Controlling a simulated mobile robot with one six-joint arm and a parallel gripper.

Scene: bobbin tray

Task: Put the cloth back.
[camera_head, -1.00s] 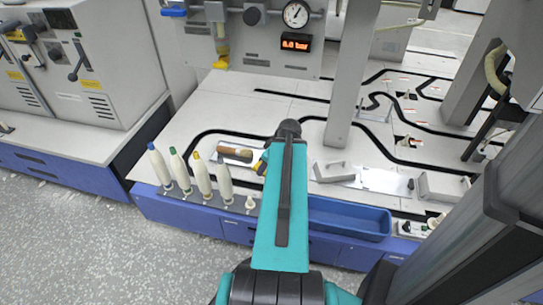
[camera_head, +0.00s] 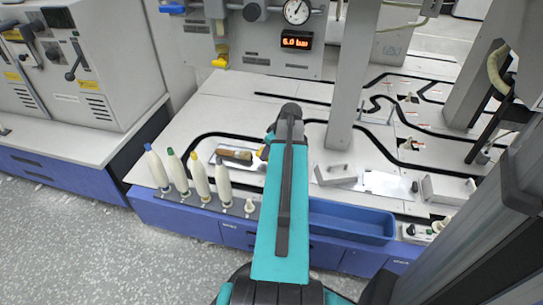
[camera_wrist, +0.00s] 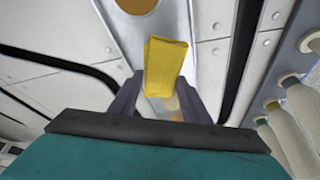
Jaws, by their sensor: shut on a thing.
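The yellow cloth (camera_wrist: 166,62) is folded and stands up between the fingers of my gripper (camera_wrist: 162,102) in the wrist view. The gripper is shut on it. I cannot tell whether the cloth touches anything below.
Several cream bobbins (camera_head: 200,178) with coloured tops stand in a row along the front edge, left of my arm. A blue tray (camera_head: 350,221) lies to the right. Grey blocks (camera_head: 337,174) sit behind it. A grey post (camera_head: 350,75) rises behind my arm.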

